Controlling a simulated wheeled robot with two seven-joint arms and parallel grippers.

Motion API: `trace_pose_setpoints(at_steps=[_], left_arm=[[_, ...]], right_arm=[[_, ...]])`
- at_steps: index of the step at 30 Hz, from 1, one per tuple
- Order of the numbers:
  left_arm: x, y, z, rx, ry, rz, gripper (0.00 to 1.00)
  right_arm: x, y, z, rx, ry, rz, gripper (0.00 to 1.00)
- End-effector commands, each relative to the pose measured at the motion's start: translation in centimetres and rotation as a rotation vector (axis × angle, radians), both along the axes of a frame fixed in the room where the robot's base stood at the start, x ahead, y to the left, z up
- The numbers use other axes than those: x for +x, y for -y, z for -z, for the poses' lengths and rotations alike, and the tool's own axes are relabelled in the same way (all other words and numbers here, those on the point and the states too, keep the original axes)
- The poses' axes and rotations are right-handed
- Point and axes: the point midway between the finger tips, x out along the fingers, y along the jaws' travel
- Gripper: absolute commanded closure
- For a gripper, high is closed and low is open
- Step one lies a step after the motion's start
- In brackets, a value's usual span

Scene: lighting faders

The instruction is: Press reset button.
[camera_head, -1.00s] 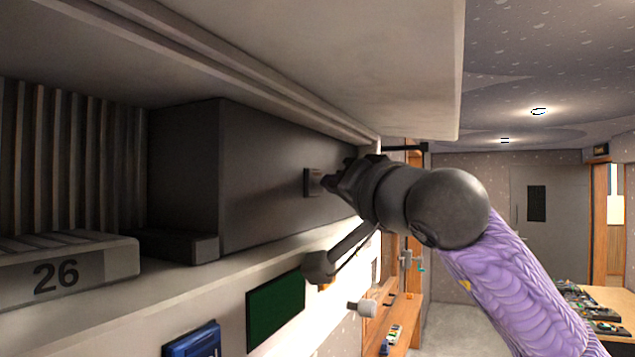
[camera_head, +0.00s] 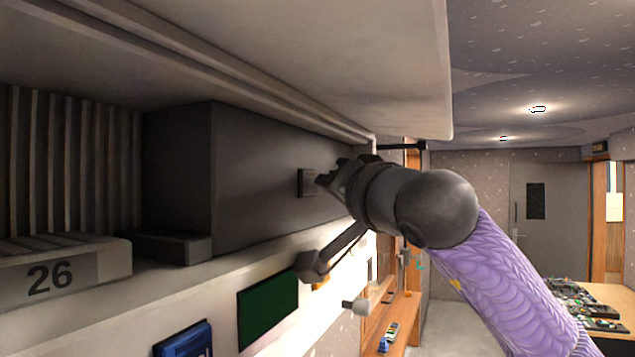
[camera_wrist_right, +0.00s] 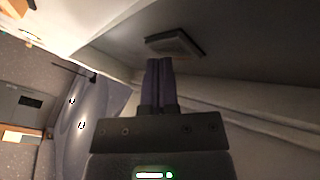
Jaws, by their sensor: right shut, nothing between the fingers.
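A small dark square button (camera_head: 306,182) sits on the front face of a dark grey box (camera_head: 255,170) on a shelf. It also shows in the right wrist view as a square raised plate (camera_wrist_right: 175,47). My right gripper (camera_head: 322,181) is shut and empty, its fingertips just right of the button in the head view. In the right wrist view the closed fingers (camera_wrist_right: 159,62) end just below the plate's near edge. I cannot tell whether they touch it. No lettering on the button is readable. My left gripper is not in view.
A shelf board (camera_head: 330,45) overhangs the box closely. A grey block marked 26 (camera_head: 65,275) lies at the left. A green panel (camera_head: 268,308) and a blue item (camera_head: 183,340) are below the shelf. Open room lies to the right.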

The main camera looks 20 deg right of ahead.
Motion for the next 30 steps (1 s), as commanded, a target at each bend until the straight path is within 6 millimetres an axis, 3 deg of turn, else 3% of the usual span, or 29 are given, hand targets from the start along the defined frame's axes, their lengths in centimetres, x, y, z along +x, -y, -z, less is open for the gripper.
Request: trace_pose_setpoints(at_steps=[20,30], left_arm=[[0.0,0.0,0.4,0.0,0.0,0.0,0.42],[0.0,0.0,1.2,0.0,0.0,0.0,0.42]], right_arm=[[-0.8,0.7,0.0,0.002,0.001,0.0,1.0],[-3.3,2.8,0.1,0.001,0.002,0.001,1.0]])
